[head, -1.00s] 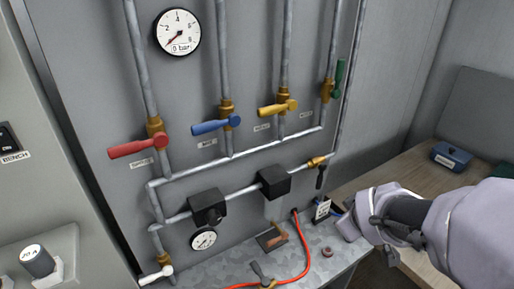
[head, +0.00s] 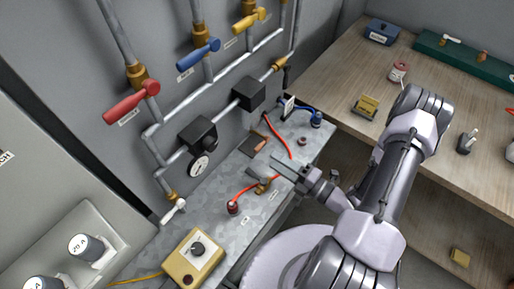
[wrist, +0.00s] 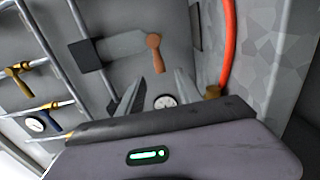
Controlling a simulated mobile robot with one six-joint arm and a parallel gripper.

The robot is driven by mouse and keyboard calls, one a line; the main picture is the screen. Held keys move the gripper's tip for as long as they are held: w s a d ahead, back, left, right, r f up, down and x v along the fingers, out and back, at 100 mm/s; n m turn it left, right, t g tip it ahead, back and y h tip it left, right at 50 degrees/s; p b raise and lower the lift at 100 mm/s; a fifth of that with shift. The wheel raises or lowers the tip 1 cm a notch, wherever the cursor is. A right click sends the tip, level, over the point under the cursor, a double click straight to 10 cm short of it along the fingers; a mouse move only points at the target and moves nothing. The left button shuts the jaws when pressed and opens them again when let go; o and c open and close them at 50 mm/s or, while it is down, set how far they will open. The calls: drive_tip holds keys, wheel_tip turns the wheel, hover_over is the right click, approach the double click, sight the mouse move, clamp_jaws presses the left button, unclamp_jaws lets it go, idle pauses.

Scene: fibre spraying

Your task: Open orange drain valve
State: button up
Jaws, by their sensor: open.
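In the wrist view the orange handle (wrist: 153,55) stands just beyond the fingertips, near the picture's middle. My gripper (head: 270,164) is over the bench in front of the handle. Its two fingers (wrist: 157,84) are apart in the wrist view, with nothing between them touching. The handle appears clear of the fingers. Its pivot is hard to make out.
A red hose (head: 278,150) runs across the bench near my gripper, by a brass valve (head: 263,186). A pressure gauge (head: 200,166) and black boxes (head: 249,92) are on the wall pipes. A yellow box (head: 193,258) stands at front left. A wooden table (head: 440,90) is at right.

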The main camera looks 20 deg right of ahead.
sight(259, 150)
drive_tip(key=x, duration=0.8)
drive_tip(key=shift+w, duration=0.1)
clamp_jaws()
